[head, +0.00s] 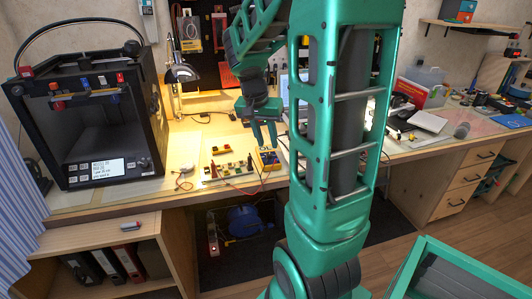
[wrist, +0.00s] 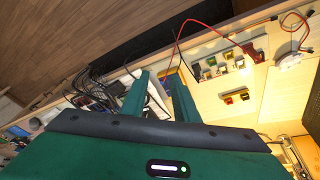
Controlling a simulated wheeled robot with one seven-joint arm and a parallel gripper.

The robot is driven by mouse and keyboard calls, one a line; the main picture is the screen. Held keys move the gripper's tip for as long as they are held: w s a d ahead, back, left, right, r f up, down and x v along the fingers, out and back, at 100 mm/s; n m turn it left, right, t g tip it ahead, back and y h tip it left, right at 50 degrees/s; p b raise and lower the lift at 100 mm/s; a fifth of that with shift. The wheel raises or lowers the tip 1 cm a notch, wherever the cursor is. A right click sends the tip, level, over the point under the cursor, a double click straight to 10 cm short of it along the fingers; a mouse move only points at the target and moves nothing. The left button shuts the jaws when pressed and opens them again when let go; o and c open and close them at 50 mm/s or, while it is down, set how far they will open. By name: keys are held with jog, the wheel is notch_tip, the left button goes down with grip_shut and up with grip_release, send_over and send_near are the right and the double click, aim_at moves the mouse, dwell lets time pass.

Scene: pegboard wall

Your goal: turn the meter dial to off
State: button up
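The meter (head: 268,159) is a small yellow and dark box on the workbench, near its front edge, in the head view. My gripper (head: 265,138) points down just above the meter, its two green fingers apart with nothing between them. In the wrist view the two fingers of my gripper (wrist: 160,90) are also spread. A small yellow and blue part of the meter (wrist: 169,70) shows past the fingertips there; the rest is hidden behind a finger. The dial and its setting are too small to make out.
A board with several coloured parts (head: 226,167) lies left of the meter, and a red wire (wrist: 205,29) runs from the meter area towards it. A black 3D printer (head: 88,110) stands at the left. Cables (wrist: 93,85) show left of the fingers in the wrist view.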

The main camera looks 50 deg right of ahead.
aim_at(269, 154)
jog(key=w+d+f+m+h, duration=0.1)
jog(key=w+d+f+m, duration=0.2)
jog(key=w+d+f, duration=0.35)
jog(key=d+f, duration=0.1)
jog(key=f, duration=0.1)
jog(key=w+d+f, duration=0.1)
jog(key=f, duration=0.2)
jog(key=w+d+f, duration=0.1)
jog(key=d+f, duration=0.1)
jog(key=shift+w+f, duration=0.2)
jog(key=shift+f, duration=0.15)
grip_shut()
